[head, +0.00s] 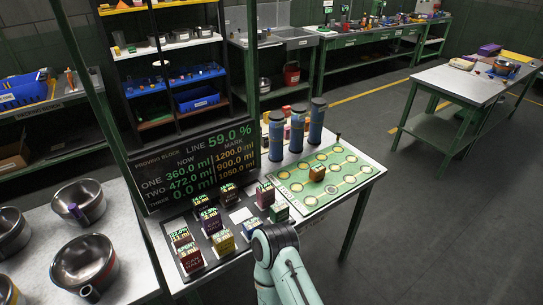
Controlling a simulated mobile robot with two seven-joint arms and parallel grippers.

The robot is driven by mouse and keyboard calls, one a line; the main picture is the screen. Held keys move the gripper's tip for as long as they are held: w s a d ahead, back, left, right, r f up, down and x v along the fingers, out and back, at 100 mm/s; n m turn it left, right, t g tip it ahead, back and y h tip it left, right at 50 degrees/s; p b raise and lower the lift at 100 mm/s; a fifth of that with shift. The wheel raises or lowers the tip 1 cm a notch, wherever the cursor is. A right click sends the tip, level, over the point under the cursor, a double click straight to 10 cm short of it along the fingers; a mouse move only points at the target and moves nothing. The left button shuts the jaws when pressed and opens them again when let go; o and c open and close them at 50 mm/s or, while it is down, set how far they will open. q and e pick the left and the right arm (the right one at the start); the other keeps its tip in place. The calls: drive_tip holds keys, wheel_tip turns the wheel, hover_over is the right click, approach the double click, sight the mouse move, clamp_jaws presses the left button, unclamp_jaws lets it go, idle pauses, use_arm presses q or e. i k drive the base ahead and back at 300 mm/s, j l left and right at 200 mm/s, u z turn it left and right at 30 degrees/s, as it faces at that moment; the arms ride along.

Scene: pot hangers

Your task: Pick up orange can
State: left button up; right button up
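I cannot pick out a clear orange can. A pale teal arm link of mine comes in from the bottom edge, close to the front of this table. Neither of my gripper's fingers shows.
Three tall blue bottles (297,128) stand behind the green board. A dark display panel (195,168) rises at the table's left. Metal bowls (83,263) sit on the left table. Another table (462,82) stands at the right. Grey floor (430,230) lies clear between.

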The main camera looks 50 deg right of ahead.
sight(317, 172)
drive_tip(key=z, duration=2.05)
drive_tip(key=u, duration=0.4)
drive_tip(key=i+l+u, duration=0.1)
drive_tip(key=u, duration=0.3)
drive_tip(key=l+u, duration=0.4)
drive_tip(key=i+l+u, duration=0.1)
drive_tip(key=u, duration=0.3)
drive_tip(key=l+u, duration=0.2)
drive_tip(key=l, duration=0.4)
drive_tip(key=k+l+u, duration=0.2)
drive_tip(key=l, duration=0.35)
drive_tip(key=i+l, duration=0.05)
drive_tip(key=i, duration=0.05)
